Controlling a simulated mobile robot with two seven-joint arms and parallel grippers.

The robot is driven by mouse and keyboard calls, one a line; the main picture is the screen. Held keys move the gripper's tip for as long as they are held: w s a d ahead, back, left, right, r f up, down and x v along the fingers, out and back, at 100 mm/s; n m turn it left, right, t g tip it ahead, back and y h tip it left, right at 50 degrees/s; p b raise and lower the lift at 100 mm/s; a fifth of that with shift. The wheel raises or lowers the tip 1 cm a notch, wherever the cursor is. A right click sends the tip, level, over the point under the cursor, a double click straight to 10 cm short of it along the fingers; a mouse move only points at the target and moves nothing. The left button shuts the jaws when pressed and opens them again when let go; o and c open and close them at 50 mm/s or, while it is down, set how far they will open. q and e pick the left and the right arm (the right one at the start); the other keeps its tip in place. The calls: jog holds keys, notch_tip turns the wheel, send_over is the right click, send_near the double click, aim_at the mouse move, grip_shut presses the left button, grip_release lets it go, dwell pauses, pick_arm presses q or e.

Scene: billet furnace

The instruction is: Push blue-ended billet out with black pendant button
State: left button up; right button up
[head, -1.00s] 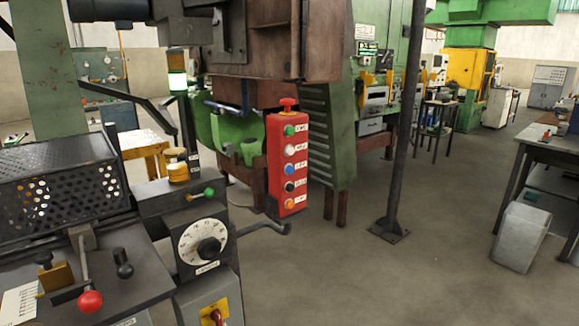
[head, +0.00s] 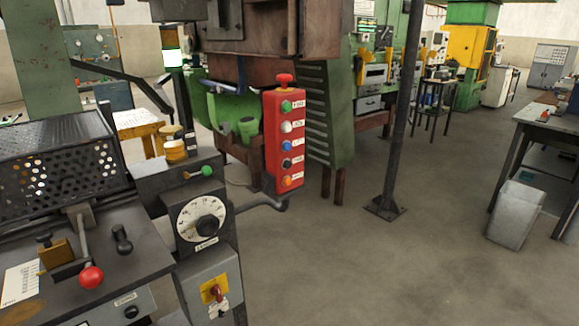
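A red pendant box (head: 284,141) stands upright on a bent grey arm at the picture's middle. It has a red mushroom knob on top and a column of buttons: green, white, blue, black and orange from top to bottom. The black button (head: 287,163) is second from the bottom, with a small white label beside it that is too small to read. No billet, blue-ended or other, can be made out. Neither of my grippers is in view.
A grey console with a dial (head: 200,225) and a red-knobbed lever (head: 91,277) stands at the left. A dark post (head: 400,120) rises from the floor right of the pendant. A grey bin (head: 517,212) and a workbench (head: 550,125) are at the right. The floor between is clear.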

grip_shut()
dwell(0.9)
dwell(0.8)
